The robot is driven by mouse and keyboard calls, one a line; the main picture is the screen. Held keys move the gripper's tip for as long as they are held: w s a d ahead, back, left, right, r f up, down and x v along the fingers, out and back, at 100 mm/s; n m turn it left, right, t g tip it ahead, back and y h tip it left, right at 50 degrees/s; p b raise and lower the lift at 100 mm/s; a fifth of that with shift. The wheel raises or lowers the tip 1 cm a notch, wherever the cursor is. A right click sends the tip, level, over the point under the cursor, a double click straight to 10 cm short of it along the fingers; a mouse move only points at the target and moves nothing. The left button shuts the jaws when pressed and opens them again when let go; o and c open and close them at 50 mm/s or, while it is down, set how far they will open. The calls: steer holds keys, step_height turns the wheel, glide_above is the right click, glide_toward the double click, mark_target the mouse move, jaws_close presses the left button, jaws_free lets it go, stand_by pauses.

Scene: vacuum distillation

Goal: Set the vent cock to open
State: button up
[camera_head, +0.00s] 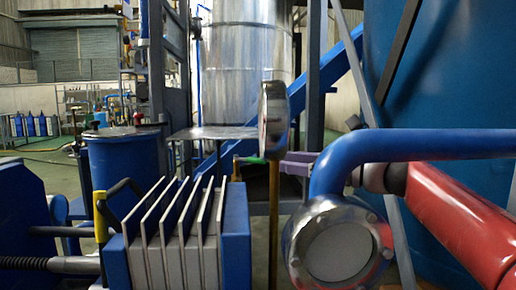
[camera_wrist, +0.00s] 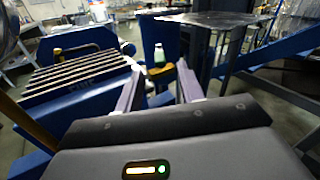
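My gripper (camera_wrist: 160,82) shows in the wrist view as two pale purple fingers spread apart, with no object held between them. In the head view a purple finger-like part (camera_head: 300,158), which looks like my gripper, is right of the gauge post. I cannot make out the vent cock with certainty. A small yellow-green and orange fitting (camera_head: 248,159) shows left of the post in the head view. In the wrist view a small pale bottle-like shape (camera_wrist: 159,54) and a small yellow part (camera_wrist: 181,64) show beyond the fingers, apart from them.
A finned blue unit (camera_head: 185,235) fills the front, also left in the wrist view (camera_wrist: 75,78). A gauge (camera_head: 273,118) seen edge-on stands on a yellow post (camera_head: 273,225). A metal plate (camera_head: 212,132), a blue drum (camera_head: 122,175) and a large blue tank (camera_head: 450,80) stand around.

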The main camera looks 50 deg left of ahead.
mark_target(250, 160)
steer(key=shift+m+g, duration=0.3)
steer(key=shift+m, duration=0.4)
steer(key=x, duration=0.8)
steer(key=shift+w+f+p, duration=0.1)
steer(key=shift+p, duration=0.2)
jaws_close()
